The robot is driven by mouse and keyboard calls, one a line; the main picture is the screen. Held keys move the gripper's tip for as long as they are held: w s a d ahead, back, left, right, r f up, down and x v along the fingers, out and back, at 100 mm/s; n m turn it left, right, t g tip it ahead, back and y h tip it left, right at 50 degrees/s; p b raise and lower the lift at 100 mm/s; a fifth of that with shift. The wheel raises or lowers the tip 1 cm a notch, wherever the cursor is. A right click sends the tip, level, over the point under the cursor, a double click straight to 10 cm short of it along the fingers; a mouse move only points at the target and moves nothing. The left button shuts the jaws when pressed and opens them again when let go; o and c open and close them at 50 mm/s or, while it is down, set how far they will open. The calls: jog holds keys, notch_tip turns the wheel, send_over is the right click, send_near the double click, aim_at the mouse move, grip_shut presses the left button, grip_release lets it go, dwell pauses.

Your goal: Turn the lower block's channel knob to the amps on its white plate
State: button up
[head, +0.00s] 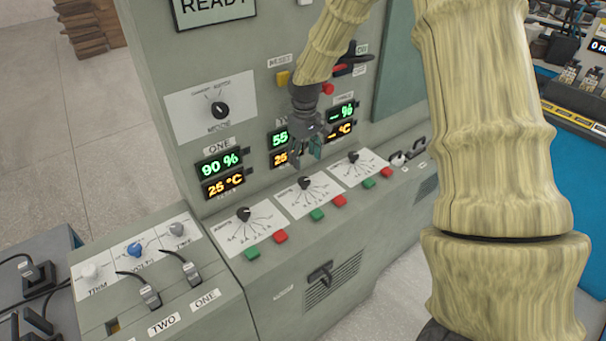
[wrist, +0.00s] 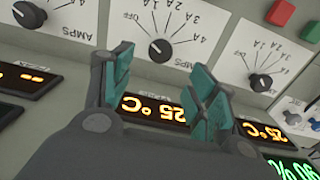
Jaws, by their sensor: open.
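Three black AMPS channel knobs stand in a row on white scale plates on the console ledge: one under display ONE (head: 244,213), a middle one (head: 304,183), and one at the far end (head: 352,156). The wrist view, upside down, shows the middle knob (wrist: 160,50), the ONE knob (wrist: 260,82) and the far knob (wrist: 28,14). My gripper (head: 306,155) is open and empty above the middle plate, in front of the middle displays. Its teal-padded fingers (wrist: 163,82) are apart, touching no knob. The lower block and its amps plate cannot be identified.
Green (head: 317,215) and red (head: 280,237) buttons sit along the ledge. The upright panel carries a MODE knob (head: 220,108) and lit displays (head: 220,164). Blue equipment (head: 570,135) is at right.

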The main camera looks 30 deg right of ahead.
aim_at(304, 179)
jog(key=shift+f+p, duration=1.1)
jog(key=shift+f, duration=3.45)
jog(key=c, duration=1)
jog(key=shift+c, duration=0.2)
jog(key=shift+m, duration=0.3)
jog(key=m, duration=1.1)
jog(key=shift+r, duration=0.1)
